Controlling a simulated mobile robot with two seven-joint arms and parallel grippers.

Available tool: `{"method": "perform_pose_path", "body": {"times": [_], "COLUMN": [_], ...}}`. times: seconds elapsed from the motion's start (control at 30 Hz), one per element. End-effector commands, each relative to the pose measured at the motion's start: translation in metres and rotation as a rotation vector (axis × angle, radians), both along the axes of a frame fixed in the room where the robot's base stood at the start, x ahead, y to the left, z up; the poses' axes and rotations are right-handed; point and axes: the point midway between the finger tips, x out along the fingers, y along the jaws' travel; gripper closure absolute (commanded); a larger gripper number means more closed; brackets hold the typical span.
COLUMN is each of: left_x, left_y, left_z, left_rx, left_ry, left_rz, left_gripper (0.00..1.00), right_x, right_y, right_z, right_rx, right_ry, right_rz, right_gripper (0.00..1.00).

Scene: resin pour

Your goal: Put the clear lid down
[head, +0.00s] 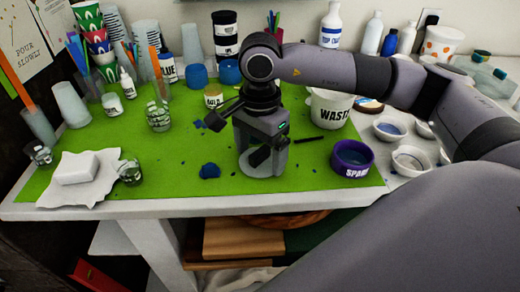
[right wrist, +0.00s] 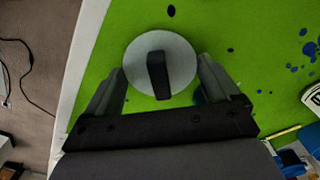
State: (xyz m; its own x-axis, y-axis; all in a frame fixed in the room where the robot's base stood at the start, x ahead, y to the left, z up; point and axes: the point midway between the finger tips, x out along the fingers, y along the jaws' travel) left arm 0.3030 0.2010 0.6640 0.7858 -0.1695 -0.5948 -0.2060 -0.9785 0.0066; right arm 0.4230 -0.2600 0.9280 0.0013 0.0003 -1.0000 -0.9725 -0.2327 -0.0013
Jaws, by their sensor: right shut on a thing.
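The lid (right wrist: 183,64) is a pale grey, round disc with a dark upright piece across its middle. It also shows in the head view (head: 262,174), low over the front middle of the green mat (head: 330,176). My right gripper (head: 262,164) points down with one finger on each side of the lid, shut on its rim. In the right wrist view, my right gripper (right wrist: 161,72) has its fingertips at the disc's left and right edges. I cannot tell whether the lid touches the mat. My left gripper is not in view.
A purple cup (head: 352,160) and a white WASTE tub (head: 328,108) stand to the right. A blue blob (head: 209,171) lies close on the left. A white block (head: 76,168) sits on paper at the far left. Cups and bottles line the back. The mat's front middle is mostly clear.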

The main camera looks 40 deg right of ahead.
Motion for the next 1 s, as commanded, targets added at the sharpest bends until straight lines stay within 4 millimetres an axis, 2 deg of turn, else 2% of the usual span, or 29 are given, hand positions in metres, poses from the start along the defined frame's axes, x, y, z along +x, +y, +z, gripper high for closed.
{"method": "perform_pose_path", "body": {"times": [0.03,0.07,0.1,0.47,0.57,0.8,1.0], "left_x": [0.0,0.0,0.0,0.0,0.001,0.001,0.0], "left_y": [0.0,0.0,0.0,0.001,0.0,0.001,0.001], "left_z": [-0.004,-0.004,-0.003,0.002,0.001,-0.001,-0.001], "left_rx": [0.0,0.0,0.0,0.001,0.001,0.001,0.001], "left_ry": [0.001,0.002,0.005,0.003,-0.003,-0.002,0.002], "left_rz": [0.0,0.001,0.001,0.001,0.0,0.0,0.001], "left_gripper": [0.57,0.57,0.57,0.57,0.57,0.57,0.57], "right_x": [0.0,0.0,0.0,0.0,0.001,0.001,0.0], "right_y": [0.0,0.0,0.0,0.0,0.0,0.001,0.001], "right_z": [-0.004,-0.003,-0.002,0.005,0.021,0.075,0.108], "right_rx": [0.0,0.0,0.0,0.0,0.001,0.001,0.001], "right_ry": [0.0,0.0,0.0,-0.001,-0.005,-0.005,-0.002], "right_rz": [0.0,0.0,0.0,0.0,0.0,0.001,0.001], "right_gripper": [0.4,0.08,0.0,0.0,0.0,0.0,0.0]}}
